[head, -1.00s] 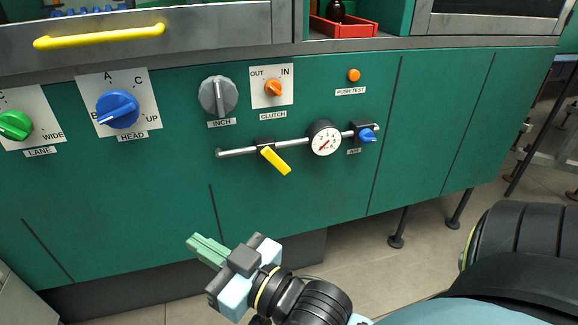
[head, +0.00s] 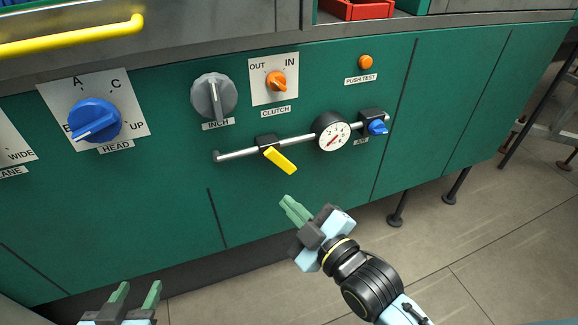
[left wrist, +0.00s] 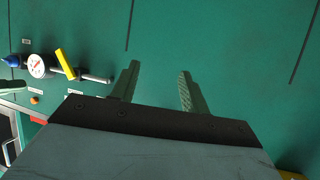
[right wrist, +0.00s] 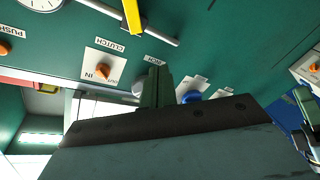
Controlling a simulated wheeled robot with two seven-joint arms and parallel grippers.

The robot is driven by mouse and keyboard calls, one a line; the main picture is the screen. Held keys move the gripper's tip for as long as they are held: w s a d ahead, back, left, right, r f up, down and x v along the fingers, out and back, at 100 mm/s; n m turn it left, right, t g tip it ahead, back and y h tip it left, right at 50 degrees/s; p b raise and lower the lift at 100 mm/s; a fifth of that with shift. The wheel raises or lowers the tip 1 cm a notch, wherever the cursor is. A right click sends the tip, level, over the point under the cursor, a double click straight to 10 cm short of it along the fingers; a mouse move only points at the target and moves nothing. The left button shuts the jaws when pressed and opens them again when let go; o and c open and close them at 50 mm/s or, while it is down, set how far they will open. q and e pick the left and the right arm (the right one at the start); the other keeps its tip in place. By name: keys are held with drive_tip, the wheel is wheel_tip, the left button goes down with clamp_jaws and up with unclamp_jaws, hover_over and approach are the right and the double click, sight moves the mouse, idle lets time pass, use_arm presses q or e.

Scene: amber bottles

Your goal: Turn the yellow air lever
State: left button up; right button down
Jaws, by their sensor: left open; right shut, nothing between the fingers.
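The yellow air lever (head: 280,160) hangs slanted down to the right from a black valve on a grey pipe on the green panel. It also shows in the left wrist view (left wrist: 65,64) and the right wrist view (right wrist: 132,17). My right gripper (head: 287,204) is shut and empty, below the lever and apart from it. My left gripper (head: 137,295) is open and empty at the bottom left, well away from the lever. In the left wrist view its two fingers (left wrist: 158,82) stand apart before bare green panel.
On the same pipe are a white gauge (head: 332,132) and a blue knob (head: 377,127). Above are a grey INCH knob (head: 213,97), an orange clutch knob (head: 277,81) and an orange push button (head: 366,62). A blue HEAD knob (head: 94,120) is at left. The panel below the pipe is clear.

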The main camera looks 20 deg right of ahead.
sight(281, 161)
use_arm(q)
drive_tip(key=s+a+f+g+y+p, duration=0.2)
drive_tip(key=s+a+f+g+p, duration=0.15)
drive_tip(key=s+f+g, duration=0.35)
drive_tip(key=s+a+f+g+y+p, duration=0.2)
drive_tip(key=s+a+f+g, duration=0.1)
drive_tip(key=s+a+f, duration=0.4)
use_arm(e)
drive_tip(key=w+d+f+n+g, duration=0.25)
drive_tip(key=w+f+n, duration=0.35)
drive_tip(key=n, duration=1)
use_arm(q)
drive_tip(key=d+r+t+h+b, duration=0.1)
drive_tip(key=d+r+b, duration=0.3)
drive_tip(key=r, duration=0.6)
drive_tip(key=shift+w+d+n, duration=0.2)
drive_tip(key=shift+d+n, duration=0.2)
drive_tip(key=shift+d, duration=0.3)
use_arm(e)
drive_tip(key=w, duration=0.8)
drive_tip(key=shift+w+d+f+n+t, duration=0.2)
drive_tip(key=shift+w+f+n+t, duration=0.15)
drive_tip(key=shift+w+f, duration=0.1)
use_arm(q)
drive_tip(key=shift+w, duration=0.1)
